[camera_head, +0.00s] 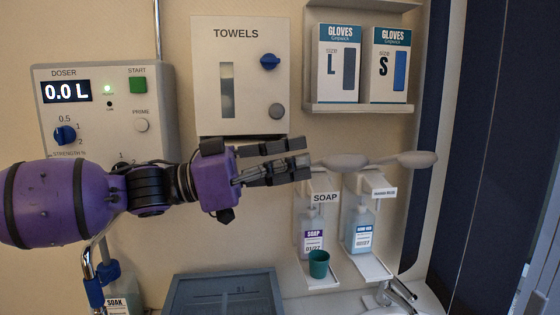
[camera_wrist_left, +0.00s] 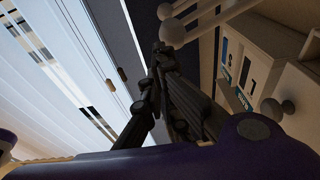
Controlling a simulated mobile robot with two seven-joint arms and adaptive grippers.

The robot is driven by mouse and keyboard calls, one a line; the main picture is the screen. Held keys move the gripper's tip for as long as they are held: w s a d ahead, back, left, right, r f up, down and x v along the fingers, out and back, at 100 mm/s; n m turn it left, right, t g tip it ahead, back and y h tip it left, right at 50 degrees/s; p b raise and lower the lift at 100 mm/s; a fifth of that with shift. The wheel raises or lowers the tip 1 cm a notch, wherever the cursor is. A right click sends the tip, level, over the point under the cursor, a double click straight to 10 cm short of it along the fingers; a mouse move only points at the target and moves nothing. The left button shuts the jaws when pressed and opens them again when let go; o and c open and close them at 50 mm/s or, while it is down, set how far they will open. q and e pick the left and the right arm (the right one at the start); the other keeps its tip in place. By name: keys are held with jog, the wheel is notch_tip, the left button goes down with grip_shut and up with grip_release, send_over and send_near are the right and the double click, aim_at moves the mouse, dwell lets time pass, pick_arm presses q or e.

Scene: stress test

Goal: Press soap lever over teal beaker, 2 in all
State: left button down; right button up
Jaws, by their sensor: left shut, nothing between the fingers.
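The soap dispenser (camera_head: 312,221) hangs on the wall under a SOAP label, with a bottle in it. Its pale lever (camera_head: 342,161) sticks out at the top with a rounded paddle end. The teal beaker (camera_head: 318,264) stands upright on the drip tray below the soap bottle. My left gripper (camera_head: 305,158) is shut and empty, its fingertips just left of the soap lever at about its height in the picture; I cannot tell whether they touch. In the left wrist view the dark fingers (camera_wrist_left: 160,60) reach toward pale rounded lever ends (camera_wrist_left: 172,32). My right gripper is not in view.
A second dispenser (camera_head: 362,224) with its own lever (camera_head: 416,159) hangs close on the right. Glove boxes (camera_head: 339,63) sit on a shelf above, a towel dispenser (camera_head: 212,78) and a doser panel (camera_head: 88,120) hang to the left. A grey tray (camera_head: 262,283) and tap (camera_head: 400,290) are below.

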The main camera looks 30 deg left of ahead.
pick_arm(q)
jog(key=shift+v, duration=0.85)
jog(key=shift+f, duration=0.1)
